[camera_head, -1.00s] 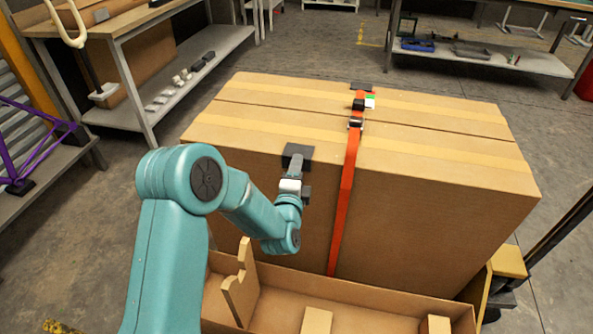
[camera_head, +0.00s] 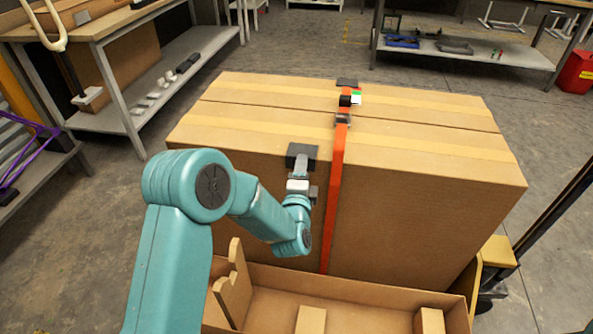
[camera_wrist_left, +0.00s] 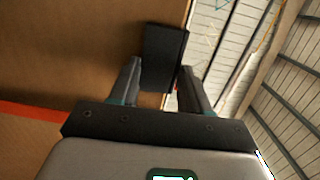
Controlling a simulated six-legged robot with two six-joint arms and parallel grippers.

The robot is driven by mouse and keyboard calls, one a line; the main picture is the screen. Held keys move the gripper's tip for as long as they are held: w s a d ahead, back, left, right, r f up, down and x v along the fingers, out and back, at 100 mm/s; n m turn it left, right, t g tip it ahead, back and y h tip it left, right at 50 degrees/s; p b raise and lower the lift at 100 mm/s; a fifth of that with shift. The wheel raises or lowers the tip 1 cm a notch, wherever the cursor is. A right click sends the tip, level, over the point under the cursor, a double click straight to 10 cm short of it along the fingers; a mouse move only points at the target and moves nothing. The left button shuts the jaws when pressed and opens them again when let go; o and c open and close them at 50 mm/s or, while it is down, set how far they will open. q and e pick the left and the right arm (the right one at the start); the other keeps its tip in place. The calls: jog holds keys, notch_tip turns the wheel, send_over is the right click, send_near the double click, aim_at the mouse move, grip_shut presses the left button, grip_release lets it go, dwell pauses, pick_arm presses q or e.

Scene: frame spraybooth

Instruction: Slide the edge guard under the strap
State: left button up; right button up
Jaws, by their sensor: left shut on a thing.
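The edge guard (camera_head: 302,153) is a dark angled piece at the carton's near top edge, just left of the strap and apart from it. The orange strap (camera_head: 335,195) runs over the carton (camera_head: 420,190) and down its near face. My left gripper (camera_head: 300,166) is shut on the edge guard from the near side. In the left wrist view the guard (camera_wrist_left: 165,50) sits between the fingertips, and part of the strap (camera_wrist_left: 35,112) shows at left. Whether the guard touches the cardboard is hard to tell. My right gripper is not in view.
A buckle (camera_head: 343,118) sits on the strap on top. Another dark guard (camera_head: 347,82) lies at the far edge by the strap. An open cardboard tray (camera_head: 375,293) with upright pieces stands below the near face. A shelved bench (camera_head: 150,90) is at left.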

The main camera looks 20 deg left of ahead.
aim_at(324, 165)
pick_arm(q)
jog(key=shift+w+d, duration=0.25)
jog(key=shift+d, duration=0.65)
jog(key=shift+w+d, duration=0.2)
jog(key=shift+d, duration=0.75)
jog(key=shift+w+d, duration=0.25)
jog(key=shift+d, duration=0.65)
jog(key=o, duration=0.9)
jog(key=v, duration=1.6)
jog(key=shift+s, duration=0.2)
jog(key=shift+a+f, duration=0.1)
